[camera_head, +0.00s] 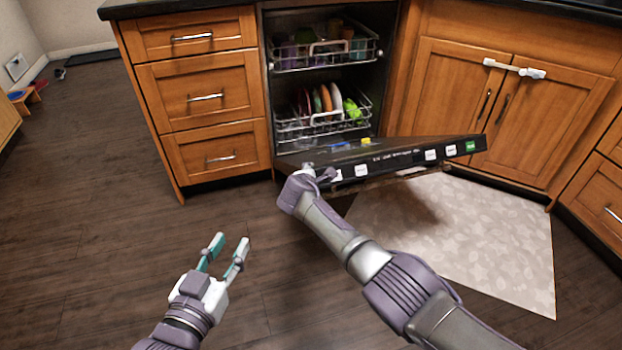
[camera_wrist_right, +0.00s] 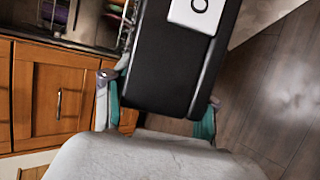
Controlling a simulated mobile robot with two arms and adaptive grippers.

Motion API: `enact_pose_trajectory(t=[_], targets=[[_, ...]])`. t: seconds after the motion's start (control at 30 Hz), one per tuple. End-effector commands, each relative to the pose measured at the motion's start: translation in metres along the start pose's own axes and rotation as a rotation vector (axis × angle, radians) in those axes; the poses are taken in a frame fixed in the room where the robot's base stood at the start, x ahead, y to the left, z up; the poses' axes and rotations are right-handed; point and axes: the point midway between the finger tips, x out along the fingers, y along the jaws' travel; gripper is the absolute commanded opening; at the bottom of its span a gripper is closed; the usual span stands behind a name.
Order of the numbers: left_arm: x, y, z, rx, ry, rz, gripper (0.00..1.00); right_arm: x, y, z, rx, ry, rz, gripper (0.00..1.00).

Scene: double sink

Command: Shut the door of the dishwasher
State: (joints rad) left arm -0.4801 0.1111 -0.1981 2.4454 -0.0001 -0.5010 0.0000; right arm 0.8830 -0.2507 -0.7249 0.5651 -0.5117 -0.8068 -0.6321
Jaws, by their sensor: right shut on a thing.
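The dishwasher (camera_head: 322,78) is open between wooden cabinets in the head view. Its door (camera_head: 400,160) is lowered outward, close to level, with its dark button-lined top edge toward me. My right gripper (camera_head: 318,174) is at the left end of that edge. In the right wrist view, the fingers of the right gripper (camera_wrist_right: 158,92) lie on both sides of the black door (camera_wrist_right: 170,65), shut on it. My left gripper (camera_head: 228,246) is open and empty above the floor, left of the door and apart from it.
Two racks with dishes, the upper (camera_head: 345,52) and lower (camera_head: 345,122), sit inside the dishwasher. Drawers (camera_head: 205,85) flank it at left, and cabinet doors (camera_head: 495,105) with a white latch at right. A pale mat (camera_head: 480,240) lies at right.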

Motion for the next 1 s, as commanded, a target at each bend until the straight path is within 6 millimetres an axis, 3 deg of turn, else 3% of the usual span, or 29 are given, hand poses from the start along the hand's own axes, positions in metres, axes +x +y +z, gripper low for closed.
enact_pose_trajectory(t=[0.13, 0.17, 0.3, 0.73, 1.0], targets=[[0.000, 0.000, 0.000, 0.000, 0.001, 0.000, 0.35, 0.000, 0.002, 0.001, 0.000, 0.001, 0.004, 0.00], [0.000, 0.000, 0.000, 0.000, 0.001, 0.000, 0.35, 0.000, 0.002, 0.001, 0.000, 0.001, 0.004, 0.62], [0.000, 0.000, 0.000, 0.000, 0.001, 0.000, 0.35, 0.000, 0.001, 0.000, 0.000, 0.000, 0.003, 0.82], [0.000, 0.000, -0.001, 0.000, 0.003, 0.001, 0.35, -0.004, -0.001, -0.001, 0.000, 0.001, 0.001, 0.82], [0.000, 0.000, -0.001, 0.000, 0.003, 0.001, 0.35, -0.028, 0.000, -0.001, 0.003, 0.003, 0.003, 0.82]])
